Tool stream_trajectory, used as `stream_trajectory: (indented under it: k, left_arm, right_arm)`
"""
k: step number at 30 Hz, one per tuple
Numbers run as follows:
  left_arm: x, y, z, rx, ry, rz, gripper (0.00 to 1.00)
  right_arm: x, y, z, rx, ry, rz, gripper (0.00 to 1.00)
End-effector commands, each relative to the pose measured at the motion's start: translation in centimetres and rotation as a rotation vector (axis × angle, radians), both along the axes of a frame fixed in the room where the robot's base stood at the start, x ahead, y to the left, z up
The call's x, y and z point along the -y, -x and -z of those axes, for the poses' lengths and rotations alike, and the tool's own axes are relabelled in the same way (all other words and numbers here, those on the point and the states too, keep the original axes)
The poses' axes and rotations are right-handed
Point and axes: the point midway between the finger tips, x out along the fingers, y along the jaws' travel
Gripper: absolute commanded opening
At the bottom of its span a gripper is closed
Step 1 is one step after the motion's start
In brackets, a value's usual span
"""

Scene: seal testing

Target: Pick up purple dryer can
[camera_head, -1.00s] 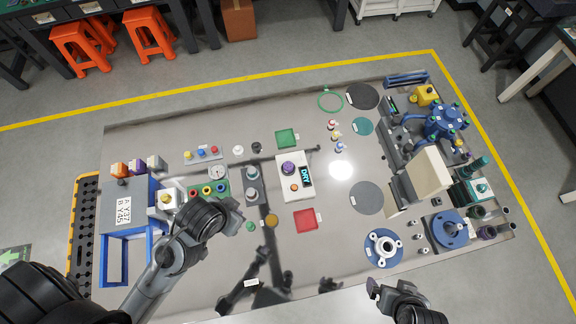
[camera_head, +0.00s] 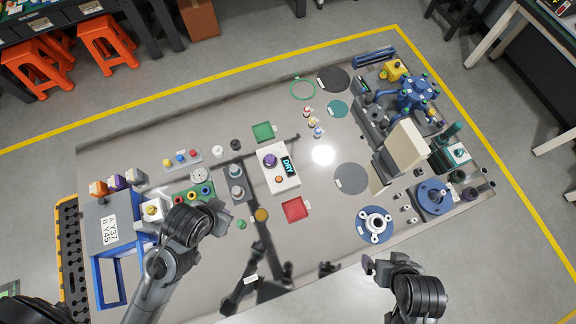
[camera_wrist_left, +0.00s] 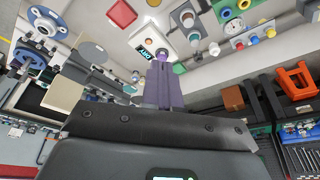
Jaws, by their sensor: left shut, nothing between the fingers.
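A can with a purple top (camera_head: 116,182) stands at the table's left end, between an orange-topped can (camera_head: 98,188) and a grey-white one (camera_head: 132,176). I take it for the purple dryer can, though its label is too small to read. My left gripper (camera_head: 220,215) is shut and empty, to the right of this can and apart from it, near the coloured-ring panel (camera_head: 200,193). Its closed fingers (camera_wrist_left: 165,85) show in the left wrist view. My right gripper (camera_head: 369,264) is at the front edge, far from the can; its jaw opening is unclear.
A white box marked DRY (camera_head: 291,178) with a purple knob (camera_head: 270,160) stands mid-table. A blue-framed stand (camera_head: 105,270) is at the left. A blue flange (camera_head: 374,224) lies near the right gripper. The right end is crowded with pumps and fittings.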

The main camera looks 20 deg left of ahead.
Motion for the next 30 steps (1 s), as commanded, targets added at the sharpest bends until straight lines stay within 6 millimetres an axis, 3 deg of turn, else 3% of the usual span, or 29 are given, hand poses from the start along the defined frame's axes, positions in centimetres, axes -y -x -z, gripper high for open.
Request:
stream_trajectory:
  k: [3, 18, 30]
  left_arm:
    - [0.0, 0.0, 0.0, 0.0, 0.0, 0.0, 0.03]
    - [0.0, 0.0, 0.01, 0.0, 0.0, 0.0, 0.8]
    - [0.22, -0.72, -0.22, 0.039, 0.007, 0.0, 0.8]
  right_arm:
    - [0.04, 0.0, 0.0, 0.0, 0.002, -0.002, 1.0]
    - [-0.09, 0.0, 0.0, -0.001, -0.004, 0.003, 1.0]
    - [-0.2, 0.0, 0.0, 0.0, -0.008, 0.006, 1.0]
